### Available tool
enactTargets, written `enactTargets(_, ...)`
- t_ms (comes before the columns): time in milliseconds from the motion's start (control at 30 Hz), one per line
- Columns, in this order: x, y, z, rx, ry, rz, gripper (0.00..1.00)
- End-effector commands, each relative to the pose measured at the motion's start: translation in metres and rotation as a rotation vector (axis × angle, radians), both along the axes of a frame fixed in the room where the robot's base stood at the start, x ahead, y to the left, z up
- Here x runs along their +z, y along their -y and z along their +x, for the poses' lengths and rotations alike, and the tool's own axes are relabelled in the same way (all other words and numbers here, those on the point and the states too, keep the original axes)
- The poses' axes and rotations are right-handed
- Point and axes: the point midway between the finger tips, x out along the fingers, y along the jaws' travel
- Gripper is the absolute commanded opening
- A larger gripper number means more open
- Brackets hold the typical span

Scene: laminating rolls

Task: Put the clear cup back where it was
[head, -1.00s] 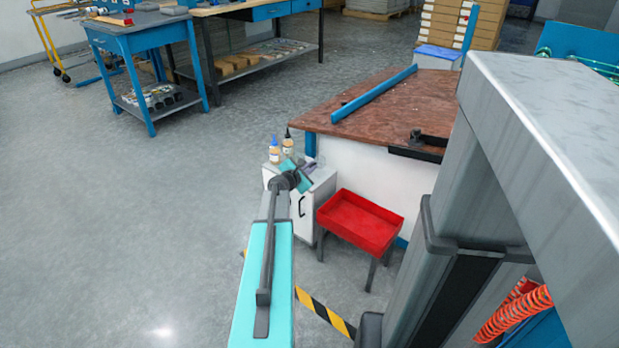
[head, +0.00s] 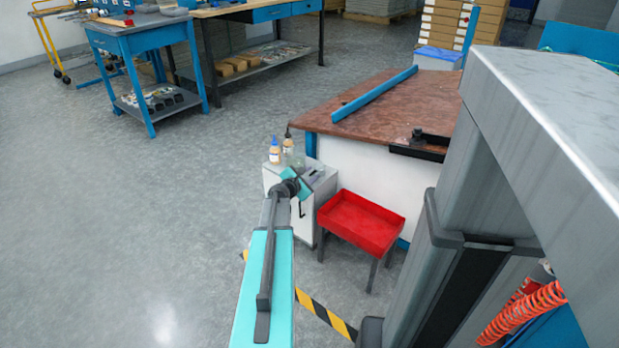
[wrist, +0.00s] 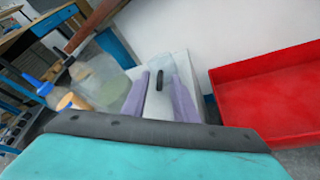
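A clear, see-through cup (wrist: 103,90) with a greenish tint low down stands left of my fingers in the wrist view, beside the bottles. In the head view it shows faintly (head: 298,160) near the bottles on the small grey cabinet (head: 325,180). My gripper (wrist: 162,97) is open, its two purple fingers apart and nothing held between them. It is over the cabinet top, to the right of the cup and apart from it.
A blue-capped bottle (head: 274,151) and a dark-capped bottle (head: 288,146) stand on the cabinet's left side. A small black object (wrist: 158,76) shows beyond my fingers. A red tray (head: 360,222) stands right of the cabinet, and a brown-topped workbench (head: 385,108) behind it.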

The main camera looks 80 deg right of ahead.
Motion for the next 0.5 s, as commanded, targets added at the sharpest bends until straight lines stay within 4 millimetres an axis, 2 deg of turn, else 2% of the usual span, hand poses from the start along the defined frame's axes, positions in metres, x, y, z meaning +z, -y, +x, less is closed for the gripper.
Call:
enactTargets(333, 0.004, 0.0, 0.0, 0.0, 0.0, 0.0, 0.26)
enactTargets(500, 0.007, -0.011, 0.003, 0.001, 0.0, 0.001, 0.26)
